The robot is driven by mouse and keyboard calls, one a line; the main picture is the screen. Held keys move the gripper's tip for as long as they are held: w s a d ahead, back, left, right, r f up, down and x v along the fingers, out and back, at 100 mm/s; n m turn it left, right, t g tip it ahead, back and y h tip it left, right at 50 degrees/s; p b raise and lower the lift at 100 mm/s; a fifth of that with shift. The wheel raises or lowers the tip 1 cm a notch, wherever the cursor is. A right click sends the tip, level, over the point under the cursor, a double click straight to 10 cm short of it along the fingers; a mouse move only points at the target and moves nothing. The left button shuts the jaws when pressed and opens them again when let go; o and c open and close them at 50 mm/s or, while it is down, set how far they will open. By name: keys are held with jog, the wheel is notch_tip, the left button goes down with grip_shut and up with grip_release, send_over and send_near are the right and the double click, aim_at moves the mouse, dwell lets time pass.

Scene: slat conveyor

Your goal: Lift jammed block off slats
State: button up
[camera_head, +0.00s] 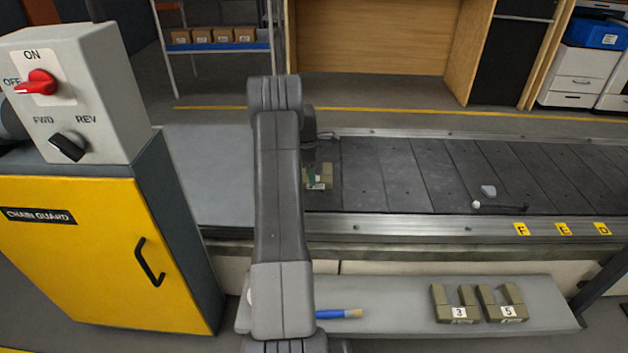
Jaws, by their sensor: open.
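An olive block (326,178) sits on the dark slats (400,175) of the conveyor, at their left end beside the grey plate (205,175). A pale label or mark shows on it. My gripper (314,166) is open and over this block, pointing down. My arm hides its left side and part of the block, so I cannot tell whether the fingers touch it. Two similar olive blocks, labelled 3 (459,313) and 5 (508,311), stand on the grey shelf (400,318) in front of the conveyor.
A grey stone-like lump (488,191) and a dark rod with a pale end (500,206) lie on the slats at right. A blue-handled brush (340,314) lies on the shelf. The yellow chain guard (90,250) and control box (75,95), its red switch at OFF, stand left.

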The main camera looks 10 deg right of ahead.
notch_tip(320, 180, down, 3)
jog(key=shift+d+f+b, duration=0.1)
jog(key=shift+f+b, duration=0.05)
jog(key=shift+b, duration=0.3)
jog(key=c, duration=1.4)
